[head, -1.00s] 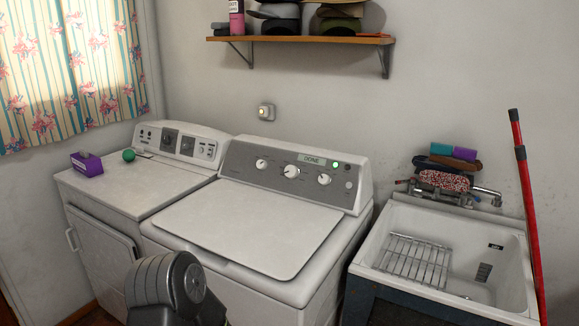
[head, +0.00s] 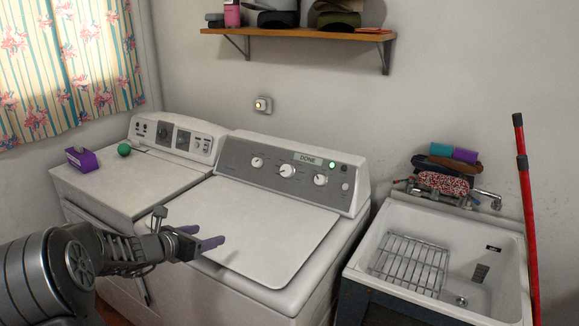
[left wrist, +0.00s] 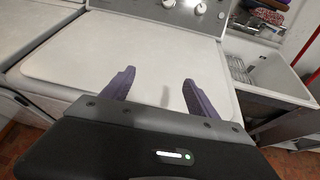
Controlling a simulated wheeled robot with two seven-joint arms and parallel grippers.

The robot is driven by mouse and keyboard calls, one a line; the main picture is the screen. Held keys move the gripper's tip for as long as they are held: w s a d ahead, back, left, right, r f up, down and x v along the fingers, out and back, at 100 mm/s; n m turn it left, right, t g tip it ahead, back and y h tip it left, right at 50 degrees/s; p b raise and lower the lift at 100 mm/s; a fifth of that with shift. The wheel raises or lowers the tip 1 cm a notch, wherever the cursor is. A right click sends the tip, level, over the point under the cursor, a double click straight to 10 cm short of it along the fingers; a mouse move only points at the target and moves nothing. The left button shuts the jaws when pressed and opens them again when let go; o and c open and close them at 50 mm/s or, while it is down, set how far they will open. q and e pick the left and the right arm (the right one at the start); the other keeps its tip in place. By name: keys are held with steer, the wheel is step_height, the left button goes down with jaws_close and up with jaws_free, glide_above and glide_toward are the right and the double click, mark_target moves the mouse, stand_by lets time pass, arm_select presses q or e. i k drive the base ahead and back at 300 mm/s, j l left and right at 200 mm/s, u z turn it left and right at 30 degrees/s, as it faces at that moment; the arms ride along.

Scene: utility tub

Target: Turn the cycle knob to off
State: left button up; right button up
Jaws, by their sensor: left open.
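The washer (head: 270,215) stands in the middle with its lid shut. Which knob is the cycle knob I cannot tell for certain. My left gripper (head: 204,236) is open and empty, its purple fingers in front of and above the lid, well short of the panel. In the left wrist view its fingers (left wrist: 158,88) are spread over the lid. My right gripper is not in view.
A dryer (head: 110,190) stands left of the washer, with a purple box (head: 84,161) and a green ball (head: 124,150) on top. A white sink tub (head: 375,275) and a red pole (head: 526,220) are at the right. A shelf (head: 290,35) hangs above.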

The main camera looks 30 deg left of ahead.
mark_target(288, 171)
steer(key=i, duration=1.25)
